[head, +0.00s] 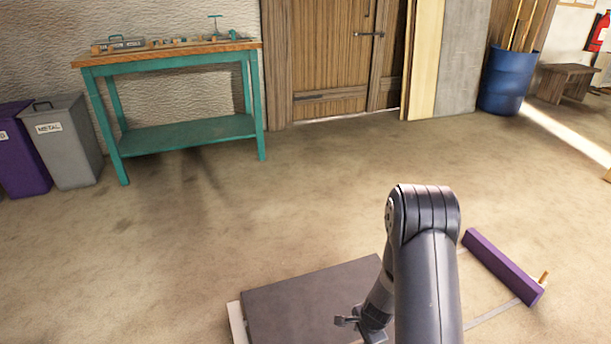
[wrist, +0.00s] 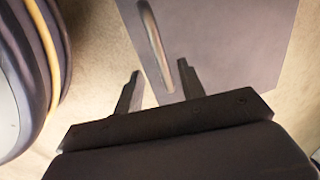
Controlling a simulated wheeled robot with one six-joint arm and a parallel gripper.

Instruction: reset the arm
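My gripper (head: 347,321) is low in the head view, over the near right part of a flat dark grey slab (head: 300,300). In the wrist view its two fingers (wrist: 158,78) stand apart with nothing held between them. The grey slab also shows beyond the fingers in the wrist view (wrist: 235,45). A long, narrow, round-ended shape (wrist: 153,42), pale along one side, runs on the slab towards the fingers; I cannot tell whether it is a slot or a strip. My arm hides part of the slab's right side in the head view.
A purple beam (head: 503,265) lies right of my arm, beside a small wooden peg (head: 543,278). A teal workbench (head: 185,132), a grey METAL bin (head: 66,145) and a purple bin (head: 22,155) stand back left. A blue barrel (head: 506,80) stands back right. The middle floor is clear.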

